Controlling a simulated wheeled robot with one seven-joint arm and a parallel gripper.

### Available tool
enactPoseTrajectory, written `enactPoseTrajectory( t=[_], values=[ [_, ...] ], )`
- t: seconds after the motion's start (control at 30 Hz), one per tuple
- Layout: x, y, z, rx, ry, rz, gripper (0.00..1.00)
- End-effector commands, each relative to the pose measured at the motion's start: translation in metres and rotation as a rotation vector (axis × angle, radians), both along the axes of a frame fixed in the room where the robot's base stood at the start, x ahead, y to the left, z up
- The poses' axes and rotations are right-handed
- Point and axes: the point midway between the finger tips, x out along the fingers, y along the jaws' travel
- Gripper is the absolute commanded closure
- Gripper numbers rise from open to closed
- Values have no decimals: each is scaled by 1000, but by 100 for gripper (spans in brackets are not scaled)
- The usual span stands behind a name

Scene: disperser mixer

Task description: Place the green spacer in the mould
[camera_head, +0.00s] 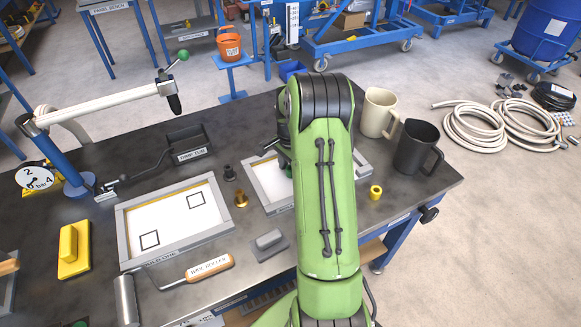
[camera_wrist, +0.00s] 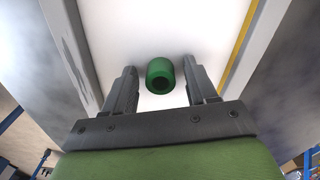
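The green spacer (camera_wrist: 160,76) is a short hollow cylinder. In the wrist view it is between my two fingertips, against the white floor of a grey-framed mould (camera_wrist: 275,60). A gap shows on each side of it, so my gripper (camera_wrist: 160,78) is open around it, not touching it. In the head view a bit of green (camera_head: 288,171) shows beside my arm, inside the right mould (camera_head: 262,187); my arm hides most of that mould and my fingers. The left mould (camera_head: 122,232) has a white floor with two black square outlines.
A brass piece (camera_head: 241,199) and a dark piece (camera_head: 229,173) stand between the moulds. A grey block (camera_head: 269,243) and an orange-handled tool (camera_head: 210,267) lie in front. A yellow ring (camera_head: 376,192) and two mugs, cream (camera_head: 378,112) and black (camera_head: 413,148), are at right.

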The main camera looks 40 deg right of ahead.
Motion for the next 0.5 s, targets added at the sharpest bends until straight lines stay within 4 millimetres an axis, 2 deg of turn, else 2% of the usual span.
enactPoseTrajectory(
  t=[0.27, 0.37, 0.5],
  values=[
    [0, 0, 4, 0, 0, 0, 43],
    [0, 0, 19, -1, -2, 0, 43],
    [1, -1, 58, -4, -5, 1, 43]
  ],
)
